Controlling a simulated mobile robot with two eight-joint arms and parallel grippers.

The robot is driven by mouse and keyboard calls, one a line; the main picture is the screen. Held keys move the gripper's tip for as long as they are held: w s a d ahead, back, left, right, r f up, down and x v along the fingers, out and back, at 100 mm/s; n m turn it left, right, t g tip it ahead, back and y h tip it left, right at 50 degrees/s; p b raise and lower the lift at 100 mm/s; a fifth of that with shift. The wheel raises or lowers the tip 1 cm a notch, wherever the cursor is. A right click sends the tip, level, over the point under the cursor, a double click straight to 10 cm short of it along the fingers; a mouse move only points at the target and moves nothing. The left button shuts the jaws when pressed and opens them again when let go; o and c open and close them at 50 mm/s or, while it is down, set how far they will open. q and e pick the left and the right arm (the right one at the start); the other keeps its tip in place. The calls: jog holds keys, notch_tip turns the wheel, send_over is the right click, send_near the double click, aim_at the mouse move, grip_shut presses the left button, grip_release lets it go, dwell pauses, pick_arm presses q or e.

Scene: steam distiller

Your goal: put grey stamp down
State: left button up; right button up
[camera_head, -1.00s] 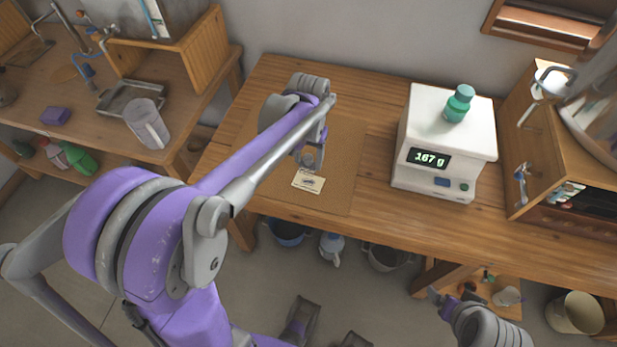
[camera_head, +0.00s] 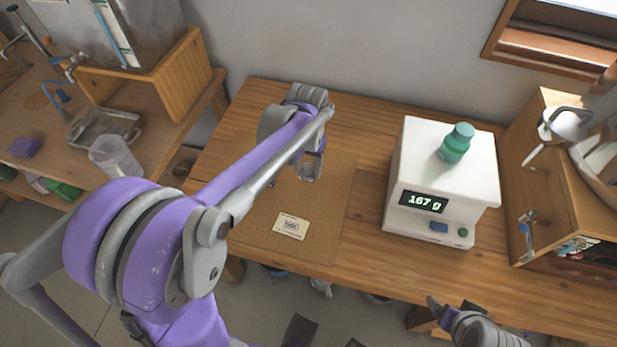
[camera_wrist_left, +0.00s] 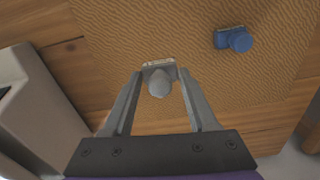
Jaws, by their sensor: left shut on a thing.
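My left gripper (camera_head: 309,170) is over the brown mat (camera_head: 325,215) on the wooden table, behind the card. In the left wrist view, the left gripper (camera_wrist_left: 160,88) is shut on the grey stamp (camera_wrist_left: 159,82), which has a rounded grey handle and a pale flat base edge. I cannot tell whether the stamp touches the mat. A blue stamp (camera_wrist_left: 236,40) rests on the mat to its right in that view. My right gripper (camera_head: 436,304) is low at the table's front edge, and its jaw opening is unclear.
A cream card (camera_head: 290,226) with a dark print lies near the mat's front. A white scale (camera_head: 415,215) reading 167 g, with a green bottle (camera_head: 457,143) on top, stands to the right. A wooden cabinet (camera_head: 550,200) stands further right. The mat around the card is clear.

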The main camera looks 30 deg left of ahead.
aim_at(308, 179)
pick_arm(q)
jog(key=shift+f, duration=2.6)
jog(key=shift+b, duration=0.3)
jog(key=o, duration=0.6)
jog(key=shift+f, duration=0.2)
jog(key=o, duration=0.4)
jog(key=shift+r, duration=0.1)
jog(key=shift+o, duration=0.2)
